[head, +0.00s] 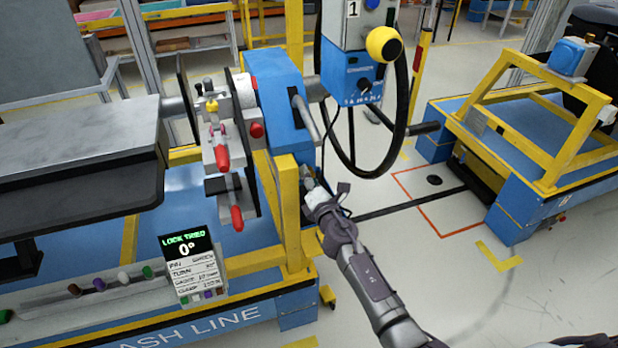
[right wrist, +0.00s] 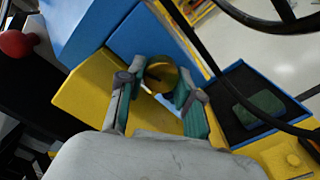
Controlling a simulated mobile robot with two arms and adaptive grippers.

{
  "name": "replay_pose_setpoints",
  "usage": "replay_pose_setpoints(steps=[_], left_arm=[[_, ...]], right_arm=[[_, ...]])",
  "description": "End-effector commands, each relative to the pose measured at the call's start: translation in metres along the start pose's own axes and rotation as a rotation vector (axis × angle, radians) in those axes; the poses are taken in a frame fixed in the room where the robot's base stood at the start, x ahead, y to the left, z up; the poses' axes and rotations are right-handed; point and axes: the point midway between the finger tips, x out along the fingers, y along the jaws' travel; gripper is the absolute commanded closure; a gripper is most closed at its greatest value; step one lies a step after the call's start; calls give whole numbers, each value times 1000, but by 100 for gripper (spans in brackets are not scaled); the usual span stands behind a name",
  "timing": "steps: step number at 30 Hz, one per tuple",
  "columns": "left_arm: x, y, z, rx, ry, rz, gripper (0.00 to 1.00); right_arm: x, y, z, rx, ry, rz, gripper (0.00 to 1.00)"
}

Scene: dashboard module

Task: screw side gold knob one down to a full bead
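The gold knob (right wrist: 161,74) shows as a round face with a dark slot in the right wrist view. It sits beside a blue panel and a yellow post. My right gripper (right wrist: 160,80) has its fingers apart, one on each side of the knob, with the tips close to its rim. Firm contact does not show. In the head view my right gripper (head: 314,192) is at the right side of the yellow post, below the blue housing, and mostly covers the knob there. My left gripper is not in view.
A small display (head: 187,247) reads "LOCK TRIED" and 0°. A black steering wheel (head: 401,95) and a yellow ball (head: 384,44) are above. Red-handled levers (head: 222,157) are left of the yellow post (head: 290,210). Open floor lies to the right.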

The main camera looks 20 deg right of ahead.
Motion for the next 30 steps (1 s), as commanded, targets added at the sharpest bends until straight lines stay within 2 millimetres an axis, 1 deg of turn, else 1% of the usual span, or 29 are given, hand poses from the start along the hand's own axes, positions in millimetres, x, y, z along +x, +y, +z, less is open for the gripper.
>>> replay_pose_setpoints(steps=[1, 2, 3, 9, 14, 20, 30], left_arm=[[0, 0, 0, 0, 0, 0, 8], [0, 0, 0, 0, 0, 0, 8], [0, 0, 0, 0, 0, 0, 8], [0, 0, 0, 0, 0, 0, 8], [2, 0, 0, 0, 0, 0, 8], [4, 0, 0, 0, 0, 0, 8], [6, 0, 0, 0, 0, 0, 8]], right_arm=[[0, 0, 0, 0, 0, 0, 93], [0, 0, 0, 0, 0, 0, 98], [0, 0, 0, 0, 0, 0, 100], [0, 0, 0, 18, 0, -1, 100], [0, -1, 0, 78, 0, -1, 100], [0, -1, 0, 217, 0, -1, 100], [0, 0, 0, 505, 0, -1, 100]])
